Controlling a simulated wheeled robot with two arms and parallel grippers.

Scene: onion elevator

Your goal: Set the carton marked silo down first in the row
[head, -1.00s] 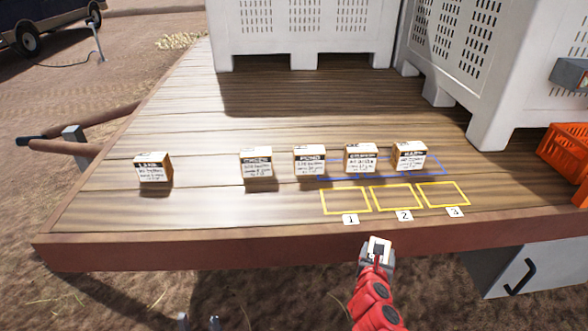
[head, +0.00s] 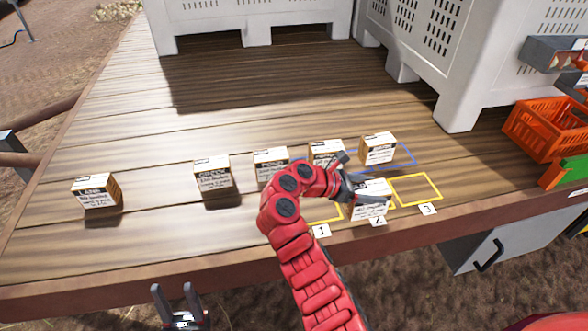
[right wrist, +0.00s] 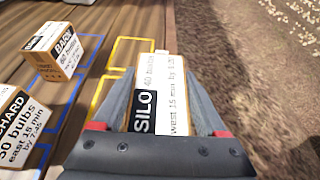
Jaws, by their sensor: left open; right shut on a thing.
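The carton marked SILO (right wrist: 155,100) is white-faced and clamped between the fingers of my right gripper (right wrist: 160,95). In the head view my right gripper (head: 364,184) holds this carton (head: 371,198) over the yellow square numbered 2. I cannot tell whether the carton touches the table. The yellow square numbered 1 (head: 335,216) is partly hidden behind my right arm and holds no carton that I can see. The square numbered 3 (head: 438,198) is empty. My left gripper (head: 174,288) is open and empty in front of the table's front edge.
Other cartons stand behind the squares: LANE (head: 96,192), CREEK (head: 212,180), one partly hidden (head: 268,158), ORCHARD (right wrist: 15,118) and BARN (right wrist: 58,55). A blue outline (head: 413,157) lies near BARN. White bins (head: 250,12) and an orange crate (head: 535,130) stand behind and right.

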